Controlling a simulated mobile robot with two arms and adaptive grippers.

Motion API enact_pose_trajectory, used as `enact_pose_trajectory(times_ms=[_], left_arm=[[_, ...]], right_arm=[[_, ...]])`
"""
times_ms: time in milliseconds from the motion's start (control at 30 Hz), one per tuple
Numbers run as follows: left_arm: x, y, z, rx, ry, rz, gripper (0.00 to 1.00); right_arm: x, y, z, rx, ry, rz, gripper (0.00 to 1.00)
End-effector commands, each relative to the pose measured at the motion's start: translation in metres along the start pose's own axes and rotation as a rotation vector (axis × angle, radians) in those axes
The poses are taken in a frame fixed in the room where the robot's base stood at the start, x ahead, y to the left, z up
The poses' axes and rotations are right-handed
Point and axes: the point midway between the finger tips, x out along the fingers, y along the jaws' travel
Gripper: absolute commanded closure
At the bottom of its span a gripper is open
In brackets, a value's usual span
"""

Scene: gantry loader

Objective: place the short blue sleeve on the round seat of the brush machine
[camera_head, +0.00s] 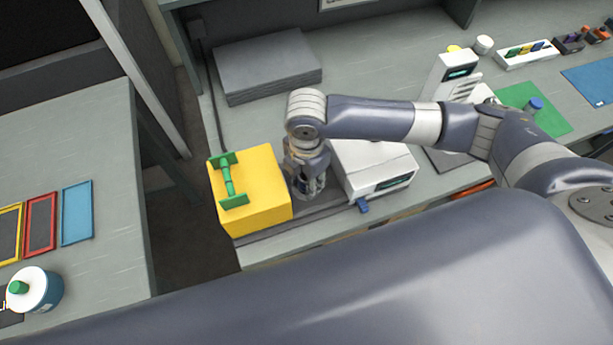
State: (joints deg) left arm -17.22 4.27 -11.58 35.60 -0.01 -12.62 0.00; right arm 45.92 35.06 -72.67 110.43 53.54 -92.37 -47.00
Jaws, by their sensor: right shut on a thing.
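My right gripper (310,187) points down between a yellow block (262,180) and a white machine (368,165). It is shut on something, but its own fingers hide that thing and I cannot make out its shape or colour. A small blue piece (363,205) shows at the lower front edge of the white machine; I cannot tell whether it is part of the machine. I cannot make out the short blue sleeve or the round seat, and cannot tell which unit is the brush machine. My left gripper is not in view.
A green spool-shaped piece (229,181) is on the yellow block, close left of my right gripper. A grey slab (266,65) lies behind. Another white device (450,77) and a green mat (515,97) are at right. A separate bench (70,130) stands left across a gap.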

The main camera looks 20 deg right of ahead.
Motion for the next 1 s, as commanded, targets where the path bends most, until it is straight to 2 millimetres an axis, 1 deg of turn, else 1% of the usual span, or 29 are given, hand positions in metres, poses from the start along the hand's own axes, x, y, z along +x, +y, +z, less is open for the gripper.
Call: enact_pose_trajectory(times_ms=[133,167,200,233,267,567,667,767,867,1000], left_arm=[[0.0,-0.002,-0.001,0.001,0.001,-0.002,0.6],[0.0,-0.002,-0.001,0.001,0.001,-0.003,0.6],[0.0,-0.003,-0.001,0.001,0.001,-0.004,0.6],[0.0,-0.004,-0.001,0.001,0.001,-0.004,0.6],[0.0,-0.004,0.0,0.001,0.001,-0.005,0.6],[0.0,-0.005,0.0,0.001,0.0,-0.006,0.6],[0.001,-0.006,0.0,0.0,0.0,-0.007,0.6],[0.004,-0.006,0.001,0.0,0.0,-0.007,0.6],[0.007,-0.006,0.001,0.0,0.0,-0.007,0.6],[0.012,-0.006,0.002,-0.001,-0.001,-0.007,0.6]], right_arm=[[0.002,0.0,0.0,0.0,0.0,0.0,0.98],[0.003,0.0,0.0,0.0,0.0,-0.001,0.64],[0.002,0.0,0.0,0.0,0.0,0.0,0.55],[0.002,0.0,0.0,0.0,0.0,0.0,0.48],[0.002,0.0,0.0,0.0,0.0,0.0,0.46],[0.002,0.0,0.0,0.001,0.0,0.0,0.46],[-0.003,0.001,0.0,0.0,0.0,0.002,0.46],[-0.015,0.001,0.0,0.001,0.0,0.004,0.46],[-0.035,0.002,0.0,-0.001,0.001,0.007,0.46],[-0.066,0.002,0.0,-0.001,-0.001,0.006,0.46]])
